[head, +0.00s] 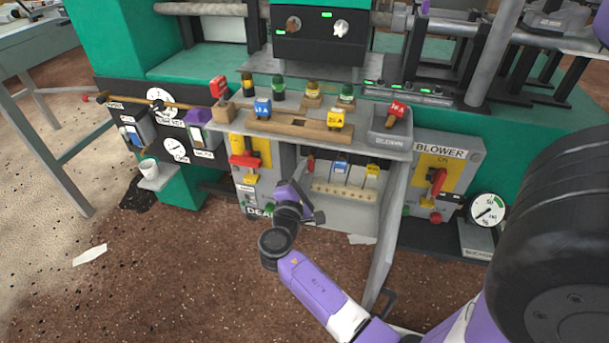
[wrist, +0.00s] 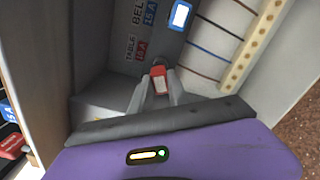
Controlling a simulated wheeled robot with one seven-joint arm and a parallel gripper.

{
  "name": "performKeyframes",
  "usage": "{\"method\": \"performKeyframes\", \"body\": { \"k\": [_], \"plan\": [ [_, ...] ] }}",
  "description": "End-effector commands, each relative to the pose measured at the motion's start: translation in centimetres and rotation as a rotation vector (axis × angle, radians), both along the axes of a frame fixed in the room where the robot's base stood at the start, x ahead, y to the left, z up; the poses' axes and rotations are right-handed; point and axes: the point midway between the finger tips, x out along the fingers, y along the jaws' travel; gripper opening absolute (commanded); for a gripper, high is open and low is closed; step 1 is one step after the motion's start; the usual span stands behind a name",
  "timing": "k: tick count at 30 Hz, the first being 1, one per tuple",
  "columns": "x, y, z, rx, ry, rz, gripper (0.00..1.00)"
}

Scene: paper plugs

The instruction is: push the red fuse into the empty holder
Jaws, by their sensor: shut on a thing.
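The red fuse (wrist: 158,80) has a pale label on its face and sits between the fingertips of my gripper (wrist: 158,90), which is shut on it. In the head view the red fuse (head: 311,163) shows as a small red spot inside the open cabinet, left of a seated blue fuse (head: 340,167). My gripper (head: 303,180) reaches in from the front, its fingers mostly hidden by my wrist.
A yellow fuse (head: 372,172) sits right of the blue one, above a pale terminal strip (head: 345,191).

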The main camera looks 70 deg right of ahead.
Motion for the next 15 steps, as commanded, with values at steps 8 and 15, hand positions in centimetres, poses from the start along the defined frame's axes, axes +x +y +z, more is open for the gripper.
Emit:
{"method": "performKeyframes", "body": {
  "k": [8, 15],
  "plan": [
    [0.0, -0.6, 0.0, 0.0, 0.0, -0.001, 0.0],
    [0.04, -1.08, 0.01, 0.0, 0.0, -0.001, 0.0]
  ]
}}
